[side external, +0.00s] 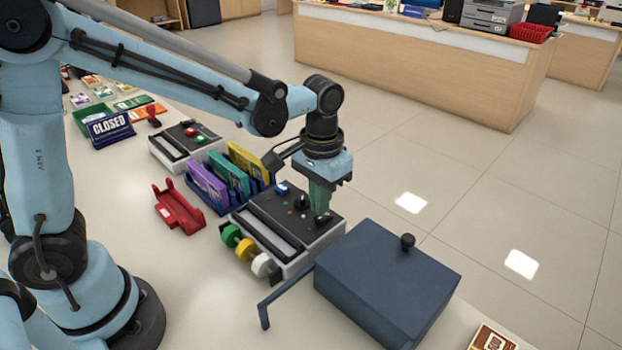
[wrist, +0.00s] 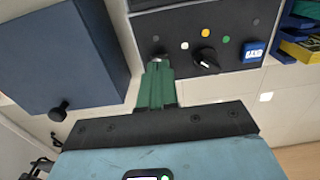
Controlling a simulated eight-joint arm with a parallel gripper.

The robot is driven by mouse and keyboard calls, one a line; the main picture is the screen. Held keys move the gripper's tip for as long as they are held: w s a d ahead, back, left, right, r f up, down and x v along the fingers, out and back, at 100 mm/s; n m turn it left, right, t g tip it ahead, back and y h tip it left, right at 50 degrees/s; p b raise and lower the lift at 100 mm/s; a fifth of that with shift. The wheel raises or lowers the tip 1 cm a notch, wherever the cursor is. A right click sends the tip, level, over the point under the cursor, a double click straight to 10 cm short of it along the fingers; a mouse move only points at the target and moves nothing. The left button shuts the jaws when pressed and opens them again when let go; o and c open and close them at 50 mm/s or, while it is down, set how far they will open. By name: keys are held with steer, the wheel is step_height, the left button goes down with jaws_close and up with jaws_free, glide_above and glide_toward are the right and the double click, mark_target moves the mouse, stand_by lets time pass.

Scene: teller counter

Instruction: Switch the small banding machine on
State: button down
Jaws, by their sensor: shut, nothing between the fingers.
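A dark-topped banding machine (side external: 268,226) with a light body sits on the counter, with green, yellow and white rolls at its front left. Its black control panel (wrist: 225,25) also shows in the wrist view. On the panel are a black knob (wrist: 205,58), a blue switch (wrist: 252,51) and small white, yellow and green lights. My gripper (side external: 321,211) points down at the panel's right end.
A dark blue box (side external: 385,285) with a black knob stands close on the right. A blue rack (side external: 212,200) of coloured packs, a red holder (side external: 178,207) and another machine (side external: 187,143) with red and green buttons stand left and behind. Counter front is mostly clear.

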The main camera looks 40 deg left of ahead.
steer(key=shift+f, duration=0.9)
stand_by(0.7)
steer(key=shift+r, duration=3.55)
steer(key=shift+a, duration=0.1)
steer(key=s+a+t, duration=0.7)
steer(key=s+a, duration=0.1)
steer(key=shift+s+a+r, duration=0.15)
steer(key=shift+s+r, duration=0.05)
steer(key=shift+r, duration=0.2)
